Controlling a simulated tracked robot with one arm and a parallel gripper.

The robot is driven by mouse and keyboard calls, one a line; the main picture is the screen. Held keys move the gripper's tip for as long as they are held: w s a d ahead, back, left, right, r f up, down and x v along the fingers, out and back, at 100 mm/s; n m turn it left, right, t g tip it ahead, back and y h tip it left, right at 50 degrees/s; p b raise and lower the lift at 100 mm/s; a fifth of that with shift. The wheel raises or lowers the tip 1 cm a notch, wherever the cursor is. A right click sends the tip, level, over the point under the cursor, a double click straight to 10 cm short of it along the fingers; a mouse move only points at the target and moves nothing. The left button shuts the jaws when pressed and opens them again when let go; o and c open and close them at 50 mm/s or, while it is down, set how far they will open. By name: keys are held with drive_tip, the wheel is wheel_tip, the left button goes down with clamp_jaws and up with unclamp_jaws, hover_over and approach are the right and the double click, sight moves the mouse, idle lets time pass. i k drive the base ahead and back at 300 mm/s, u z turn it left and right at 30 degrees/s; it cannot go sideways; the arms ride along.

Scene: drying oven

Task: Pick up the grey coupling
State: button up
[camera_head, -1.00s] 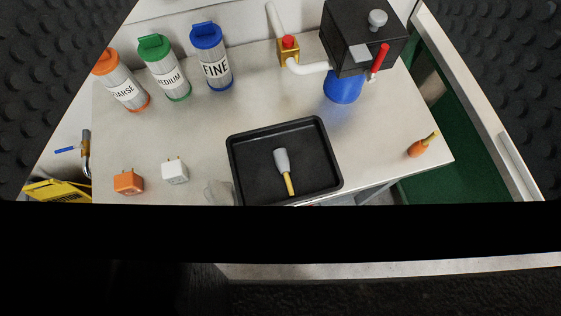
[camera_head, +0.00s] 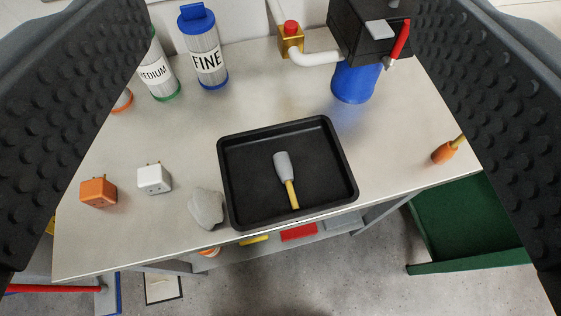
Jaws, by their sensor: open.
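The grey coupling (camera_head: 283,166) has a grey tapered body with a thin yellow stem (camera_head: 292,195) pointing toward the near side. It lies inside a black tray (camera_head: 224,185) on the light table. My gripper (camera_head: 281,215) is open, with one dark studded jaw at each side of the view. The tray and the coupling show between the jaws, farther off. Nothing is held.
An orange coupling-like piece (camera_head: 445,151) lies at the table's right edge. Orange (camera_head: 98,192) and white (camera_head: 154,180) plugs and a grey lump (camera_head: 206,207) sit left of the tray. Behind are labelled canisters (camera_head: 205,55) and a black machine (camera_head: 367,30) over a blue container (camera_head: 355,82).

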sight(282, 160)
drive_tip(key=u, duration=0.5)
drive_tip(key=k, duration=1.35)
drive_tip(key=z, duration=1.1)
drive_tip(key=i, duration=1)
drive_tip(key=u, duration=0.05)
